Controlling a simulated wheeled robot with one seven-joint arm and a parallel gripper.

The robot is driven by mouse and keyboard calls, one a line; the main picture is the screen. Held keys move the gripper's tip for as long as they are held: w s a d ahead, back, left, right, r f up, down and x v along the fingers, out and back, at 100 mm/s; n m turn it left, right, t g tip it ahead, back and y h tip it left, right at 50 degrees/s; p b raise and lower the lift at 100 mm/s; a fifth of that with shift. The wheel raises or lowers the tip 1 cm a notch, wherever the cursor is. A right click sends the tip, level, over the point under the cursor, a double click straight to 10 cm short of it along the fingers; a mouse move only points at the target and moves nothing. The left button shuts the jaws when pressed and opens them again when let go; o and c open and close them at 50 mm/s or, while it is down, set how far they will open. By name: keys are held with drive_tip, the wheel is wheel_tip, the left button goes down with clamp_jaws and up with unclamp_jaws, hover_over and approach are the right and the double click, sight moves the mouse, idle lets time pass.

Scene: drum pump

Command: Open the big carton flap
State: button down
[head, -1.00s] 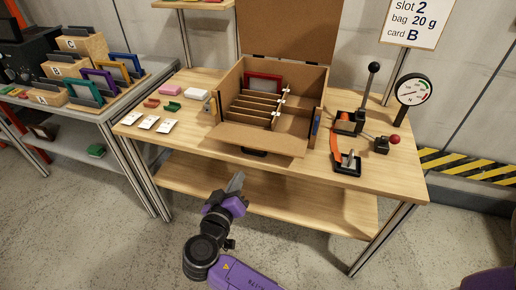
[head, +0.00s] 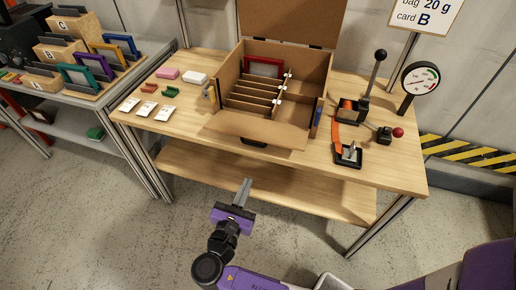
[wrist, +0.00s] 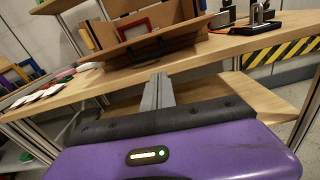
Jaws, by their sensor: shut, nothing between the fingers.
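The big carton (head: 318,88) stands on the wooden table. Its tall back flap (head: 290,22) is raised upright behind it. Its front flap (head: 255,128) is folded outward and down towards the table's front edge, so the inside shows. Inside are several dividers and a red-framed card (head: 264,67). The carton also shows in the wrist view (wrist: 155,44), with its front flap facing me. My gripper (head: 246,182) is shut and empty, below and in front of the table's front edge, apart from the carton. In the wrist view its fingers (wrist: 158,80) point towards the carton front.
White cards (head: 154,112) and small coloured blocks (head: 167,73) lie left of the carton. A lower shelf (head: 270,185) runs under the tabletop. The floor in front is clear.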

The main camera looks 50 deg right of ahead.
sight(259, 140)
drive_tip(key=shift+n, duration=0.4)
drive_tip(key=shift+w+d+r+p, duration=0.35)
drive_tip(key=shift+w+d+r, duration=0.25)
drive_tip(key=shift+d, duration=1.15)
drive_tip(key=shift+w+d+r+p, duration=0.3)
drive_tip(key=shift+w+d+r, duration=0.35)
drive_tip(key=shift+d, duration=1.1)
drive_tip(key=shift+w+d+r+p, duration=0.35)
drive_tip(key=shift+w+d+r, duration=0.25)
drive_tip(key=shift+d, duration=1.15)
drive_tip(key=shift+w+d+r+y+p, duration=0.2)
drive_tip(key=shift+r+p, duration=0.45)
drive_tip(key=shift+p, duration=0.7)
drive_tip(key=shift+s+d+r+y+p, duration=0.1)
drive_tip(key=shift+r+y+p, duration=0.15)
drive_tip(key=shift+r+p, duration=0.75)
drive_tip(key=shift+w+d+r+y+p, duration=0.15)
drive_tip(key=shift+r+y+p, duration=0.1)
drive_tip(key=shift+p, duration=1.5)
